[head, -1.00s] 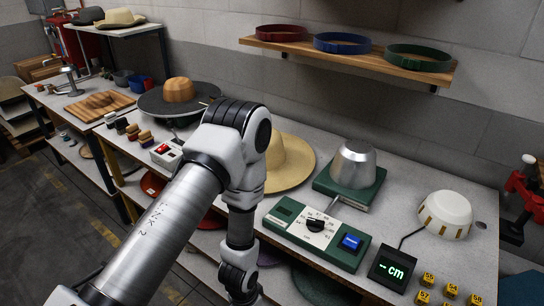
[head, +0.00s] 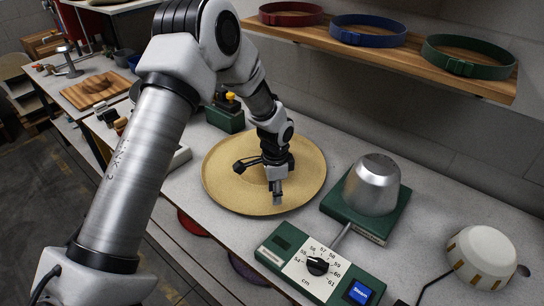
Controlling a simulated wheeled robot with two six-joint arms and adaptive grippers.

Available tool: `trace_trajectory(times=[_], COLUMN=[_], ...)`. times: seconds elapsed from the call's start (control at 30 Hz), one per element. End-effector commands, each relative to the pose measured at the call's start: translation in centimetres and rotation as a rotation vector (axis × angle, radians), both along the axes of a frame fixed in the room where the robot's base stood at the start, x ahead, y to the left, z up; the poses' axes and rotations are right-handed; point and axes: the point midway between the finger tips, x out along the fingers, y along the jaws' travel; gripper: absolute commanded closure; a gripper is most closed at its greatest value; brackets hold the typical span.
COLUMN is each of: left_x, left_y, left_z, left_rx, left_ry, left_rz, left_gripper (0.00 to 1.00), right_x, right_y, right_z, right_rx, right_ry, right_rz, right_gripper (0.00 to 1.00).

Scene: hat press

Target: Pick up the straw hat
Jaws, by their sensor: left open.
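The straw hat (head: 223,190) is a tan, wide round shape on the grey worktop, in the middle of the head view. Its brim edge shows nearly all round, but I cannot make out its crown clearly. My left gripper (head: 277,195) is over the hat, pointing down, with its fingers in front of the near part of the hat. It is open. I cannot tell whether the fingers touch the straw. My right gripper is not in view.
A metal hat form on a green base (head: 375,186) stands close to the hat's right. A green dial box (head: 300,262) is in front. A wooden shelf (head: 400,62) with hat bands is above, behind. A green block (head: 225,118) stands behind left. A white dome (head: 482,258) is far right.

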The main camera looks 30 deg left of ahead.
Motion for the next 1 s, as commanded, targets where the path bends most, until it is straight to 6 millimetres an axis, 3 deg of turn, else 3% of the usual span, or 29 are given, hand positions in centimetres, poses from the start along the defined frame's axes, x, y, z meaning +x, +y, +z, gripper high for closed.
trace_trajectory(times=[0.3,0.4,0.63,0.67,0.77,1.0], left_x=[-0.5,-0.4,-0.3,-0.3,-0.3,-0.3], left_y=[-0.3,-0.3,-0.3,-0.3,-0.3,-0.3], left_z=[-4.6,-6.3,-6.8,-6.8,-6.8,-6.8], left_rx=[0.001,0.001,0.0,0.0,0.0,0.0], left_ry=[0.006,0.004,0.0,0.0,0.0,0.0], left_rz=[0.0,0.001,0.002,0.002,0.001,0.001], left_gripper=[0.58,0.58,0.58,0.65,1.0,1.0], right_x=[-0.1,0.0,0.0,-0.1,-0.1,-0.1], right_y=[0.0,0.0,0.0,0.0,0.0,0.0], right_z=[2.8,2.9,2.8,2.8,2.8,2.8], right_rx=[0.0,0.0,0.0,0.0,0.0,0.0], right_ry=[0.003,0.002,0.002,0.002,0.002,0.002], right_rz=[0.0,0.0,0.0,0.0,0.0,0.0], right_gripper=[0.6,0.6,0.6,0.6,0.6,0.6])
